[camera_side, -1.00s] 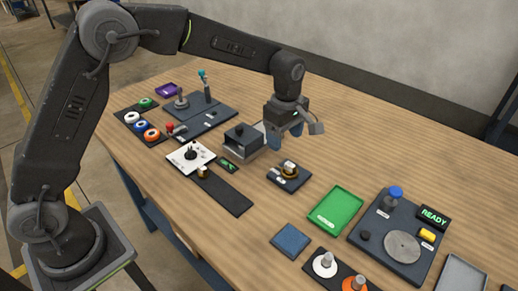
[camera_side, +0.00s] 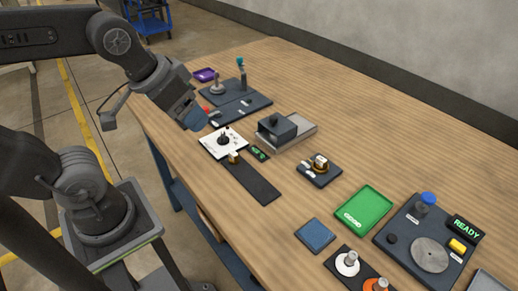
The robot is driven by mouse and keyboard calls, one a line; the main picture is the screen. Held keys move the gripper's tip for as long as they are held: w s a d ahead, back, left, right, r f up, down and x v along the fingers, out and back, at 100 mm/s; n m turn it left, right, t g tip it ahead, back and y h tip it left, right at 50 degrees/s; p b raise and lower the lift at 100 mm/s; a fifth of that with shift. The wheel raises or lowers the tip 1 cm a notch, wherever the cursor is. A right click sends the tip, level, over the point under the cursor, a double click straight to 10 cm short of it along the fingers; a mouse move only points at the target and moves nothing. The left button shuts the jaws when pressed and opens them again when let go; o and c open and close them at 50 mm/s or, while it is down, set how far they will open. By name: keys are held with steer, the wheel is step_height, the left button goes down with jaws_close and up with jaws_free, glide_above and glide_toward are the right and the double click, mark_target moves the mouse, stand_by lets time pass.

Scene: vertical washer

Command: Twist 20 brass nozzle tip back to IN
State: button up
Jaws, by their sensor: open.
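Two small brass-coloured pieces show, and I cannot tell for sure which is the nozzle tip. One brass piece (camera_side: 320,161) sits on a small dark block (camera_side: 326,176) with white labels, mid-table. Another brass piece (camera_side: 233,157) stands at the far end of a black strip (camera_side: 256,183). My gripper (camera_side: 196,120) is open, with bluish fingers, above the table's left side, up and left of the white plate. It is apart from both brass pieces. IN markings are too small to read.
A white plate (camera_side: 211,147) with a black knob and a grey-and-black box (camera_side: 290,138) lie near the strip. A green tray (camera_side: 363,210), a blue pad (camera_side: 315,235) and a dark READY panel (camera_side: 400,240) are at the right. The back right of the table is bare.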

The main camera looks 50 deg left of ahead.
steer(key=shift+s+a+f+m, duration=0.1)
steer(key=shift+s+f+m, duration=0.2)
steer(key=shift+s, duration=0.15)
steer(key=shift+c, duration=0.4)
steer(key=shift+w+r, duration=0.2)
steer(key=shift+c, duration=0.8)
steer(key=w+r+n, duration=0.1)
steer(key=w, duration=0.2)
steer(key=w+d+r+n+g, duration=0.1)
steer(key=w+n, duration=0.1)
steer(key=w+d+r+n, duration=0.1)
steer(key=w+n, duration=0.1)
steer(key=w, duration=0.1)
steer(key=shift+w, duration=0.3)
steer(key=shift+c, duration=0.8)
steer(key=n+g, duration=0.4)
steer(key=n, duration=0.9)
glide_above(323, 160)
step_height(323, 160, down, 11)
step_height(323, 160, down, 13)
steer(key=shift+f, duration=0.1)
